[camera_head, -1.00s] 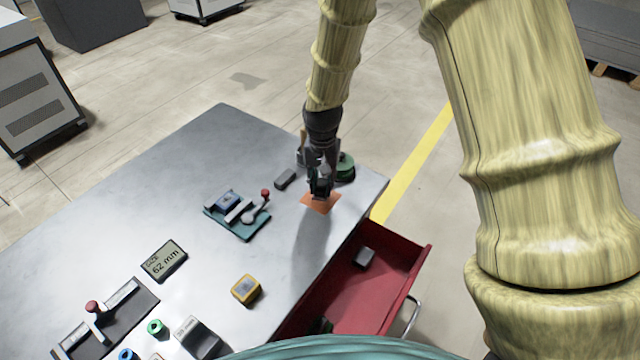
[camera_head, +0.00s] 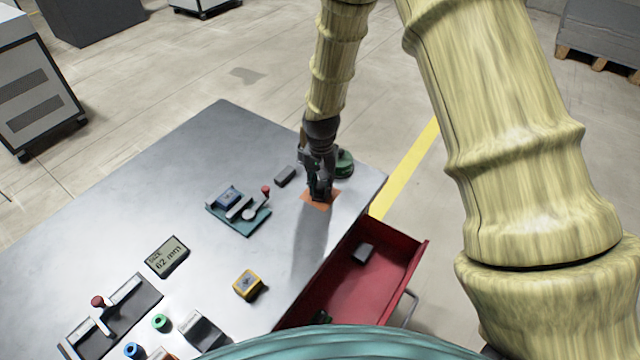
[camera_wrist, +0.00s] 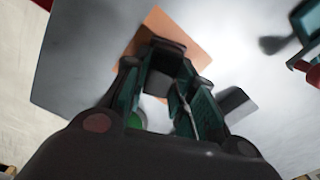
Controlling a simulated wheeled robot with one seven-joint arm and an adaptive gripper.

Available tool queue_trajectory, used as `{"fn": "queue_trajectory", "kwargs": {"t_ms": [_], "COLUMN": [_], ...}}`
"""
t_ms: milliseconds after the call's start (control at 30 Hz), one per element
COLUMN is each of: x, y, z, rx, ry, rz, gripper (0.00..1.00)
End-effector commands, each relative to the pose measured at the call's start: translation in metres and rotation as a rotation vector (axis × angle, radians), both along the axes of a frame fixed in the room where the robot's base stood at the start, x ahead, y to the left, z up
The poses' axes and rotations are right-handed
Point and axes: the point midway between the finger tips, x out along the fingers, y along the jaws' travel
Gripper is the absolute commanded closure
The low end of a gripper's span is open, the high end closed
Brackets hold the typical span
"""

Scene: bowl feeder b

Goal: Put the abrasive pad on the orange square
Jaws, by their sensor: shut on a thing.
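My gripper (camera_head: 319,192) points down over the orange square (camera_head: 323,206), near the table's right corner. In the wrist view its fingers (camera_wrist: 174,62) are closed around a small dark grey piece (camera_wrist: 172,68), which looks like the abrasive pad; the fingers hide most of it. The orange square (camera_wrist: 190,36) shows just beyond the fingertips, partly covered by them. I cannot tell whether the held piece touches the square.
A grey block (camera_head: 285,176) and a green round object (camera_head: 344,163) stand close to my gripper. A teal fixture with a red-knobbed lever (camera_head: 240,218) is to the left. The red drawer (camera_head: 345,290) is open and holds a dark block (camera_head: 363,252).

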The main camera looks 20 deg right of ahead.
Motion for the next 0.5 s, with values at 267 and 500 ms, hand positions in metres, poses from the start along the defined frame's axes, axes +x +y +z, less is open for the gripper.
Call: {"fn": "queue_trajectory", "kwargs": {"t_ms": [267,500], "x": [-0.0001,-0.0001], "y": [0.0002,0.0], "z": [-0.002,-0.0012], "rx": [0.0,0.0], "ry": [0.0,0.0], "rz": [0.0,0.0], "gripper": [0.52,0.52]}}
